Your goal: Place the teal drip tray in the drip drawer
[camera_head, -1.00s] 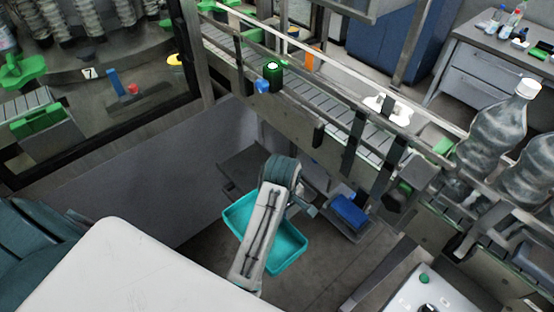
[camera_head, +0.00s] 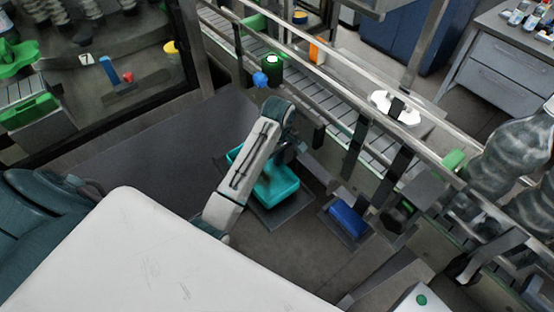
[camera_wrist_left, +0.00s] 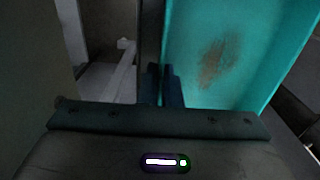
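The teal drip tray (camera_head: 272,190) is below the conveyor in the head view, over a dark flat drawer (camera_head: 284,216) whose edges show around it. I cannot tell whether it rests on the drawer or hangs just above it. My left gripper (camera_head: 287,152) is at the tray's far side, partly hidden by its own arm. In the left wrist view the fingers (camera_wrist_left: 162,86) are close together at the tray's wall, and the tray's inside (camera_wrist_left: 225,50) has a brown stain. The gripper looks shut on that wall. My right gripper is not in view.
The conveyor frame (camera_head: 330,110) with hanging brackets runs just above and behind the tray. A blue block (camera_head: 347,219) sits on a small shelf to the right. A grey panel (camera_head: 160,150) lies left of the tray. The floor in front is clear.

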